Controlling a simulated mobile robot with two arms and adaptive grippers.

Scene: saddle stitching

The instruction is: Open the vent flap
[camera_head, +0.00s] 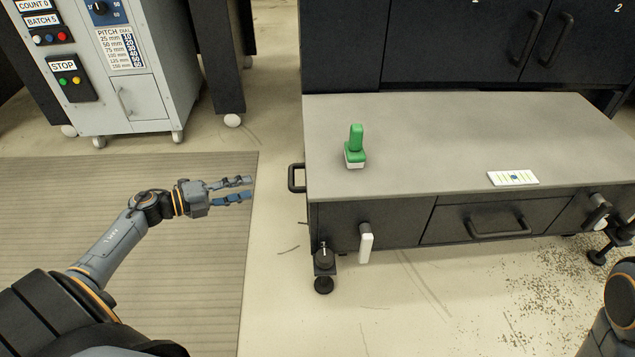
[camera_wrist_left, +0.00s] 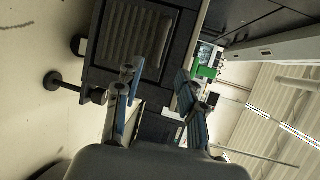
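A dark louvered panel (camera_wrist_left: 135,38), which looks like the vent flap, shows in the left wrist view, set in a dark cabinet face. It looks closed, but I cannot be sure. I cannot make it out in the head view. My left gripper (camera_head: 250,189) is open and empty, over the floor between the grey machine and the workbench. Its two fingers also show apart in the left wrist view (camera_wrist_left: 158,95), with the louvered panel beyond them. My right gripper is not in view; only part of my right arm shows at the lower right of the head view.
A grey-topped workbench (camera_head: 440,130) carries a green-handled tool (camera_head: 355,148) and a white card (camera_head: 513,178). Its side handle (camera_head: 296,178) sticks out to the left. A grey control machine (camera_head: 130,95) stands at the upper left. A ribbed mat (camera_head: 100,200) covers open floor.

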